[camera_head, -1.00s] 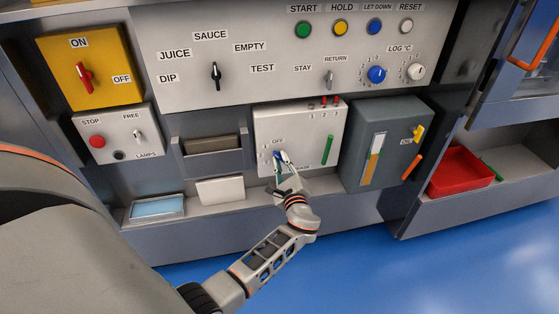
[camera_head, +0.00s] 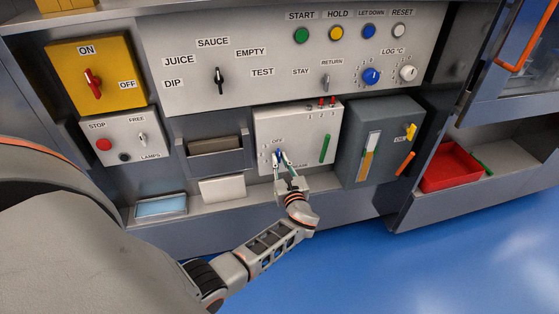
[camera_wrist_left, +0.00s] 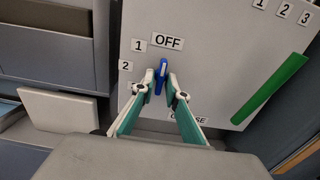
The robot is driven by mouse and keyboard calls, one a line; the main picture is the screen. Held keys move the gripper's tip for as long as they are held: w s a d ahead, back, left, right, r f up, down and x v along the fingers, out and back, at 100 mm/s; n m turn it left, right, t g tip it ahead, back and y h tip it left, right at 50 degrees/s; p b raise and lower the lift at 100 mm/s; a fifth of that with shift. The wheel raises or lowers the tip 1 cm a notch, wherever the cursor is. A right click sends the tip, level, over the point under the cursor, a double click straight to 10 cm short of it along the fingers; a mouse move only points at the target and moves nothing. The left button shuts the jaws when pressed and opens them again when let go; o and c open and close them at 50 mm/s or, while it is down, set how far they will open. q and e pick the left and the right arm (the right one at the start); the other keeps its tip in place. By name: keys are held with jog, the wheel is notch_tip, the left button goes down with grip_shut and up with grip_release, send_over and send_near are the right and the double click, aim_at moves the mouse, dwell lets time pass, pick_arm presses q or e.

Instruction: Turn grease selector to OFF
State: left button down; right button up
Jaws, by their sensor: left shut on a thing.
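The grease panel (camera_head: 298,125) is a pale box with an OFF label, a green bar and small red parts on top. Its blue selector knob (camera_wrist_left: 160,77) sits just below the OFF label (camera_wrist_left: 168,41) in the left wrist view. The knob stands nearly upright, its top leaning slightly right towards OFF. My left gripper (camera_head: 280,156) is at the panel, shut on the blue knob, one fingertip on each side of it. The labels 1 and 2 show to the left of the knob; lower labels are partly hidden by the fingers. My right gripper is not in view.
A grey box with a yellow switch (camera_head: 412,132) and an orange handle (camera_head: 405,163) stands right of the panel. A white block (camera_head: 222,189) lies on the ledge at lower left. A red tray (camera_head: 450,168) is farther right. The blue floor is clear.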

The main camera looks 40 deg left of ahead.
pick_arm(q)
jog(key=shift+f, duration=0.1)
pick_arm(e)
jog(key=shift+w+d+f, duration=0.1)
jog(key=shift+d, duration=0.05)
pick_arm(q)
jog(key=c, duration=2.1)
grip_release()
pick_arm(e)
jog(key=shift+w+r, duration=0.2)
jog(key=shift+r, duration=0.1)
pick_arm(q)
jog(key=shift+s+d, duration=0.1)
jog(key=v, duration=1.1)
jog(key=shift+s+d, duration=0.3)
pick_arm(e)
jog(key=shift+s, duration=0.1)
